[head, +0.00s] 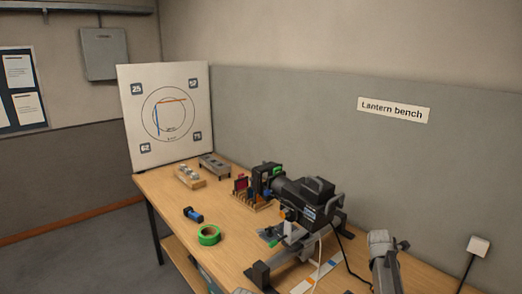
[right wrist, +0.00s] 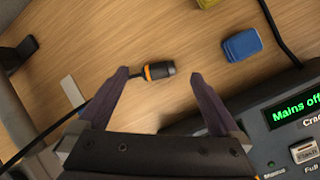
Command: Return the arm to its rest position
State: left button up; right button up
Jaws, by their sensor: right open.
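My right gripper (right wrist: 160,76) is open in the right wrist view, its two dark fingers spread above the wooden bench. A black plug with orange bands (right wrist: 158,71) lies on the wood around the gap between the fingertips as seen from above; the jaws are not closed on it. Its dark cable runs down to the left behind the left finger. A grey arm part of mine (head: 385,262) shows at the lower right of the head view, but its fingers cannot be made out there. My left gripper is not in view.
A control desk (right wrist: 290,125) with a green "Mains off" display is close at the right finger. A blue block (right wrist: 241,45) lies nearby. In the head view, a black lantern (head: 305,203), green tape roll (head: 209,235) and target board (head: 180,150) stand on the bench (head: 160,195).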

jog(key=shift+s+a+r+m+t+h+b, duration=0.25)
jog(key=shift+s+m+t+h+b, duration=0.3)
jog(key=shift+m, duration=0.8)
jog(key=shift+s+a+r+m+t+h+b, duration=0.1)
jog(key=shift+s+a+m+t+h+b, duration=0.35)
jog(key=shift+m, duration=0.95)
jog(key=shift+s+a+r+m+t+h+b, duration=0.25)
jog(key=shift+s+m+h+b, duration=0.4)
jog(key=shift+m, duration=0.7)
jog(key=shift+s, duration=0.2)
jog(key=shift+f, duration=0.1)
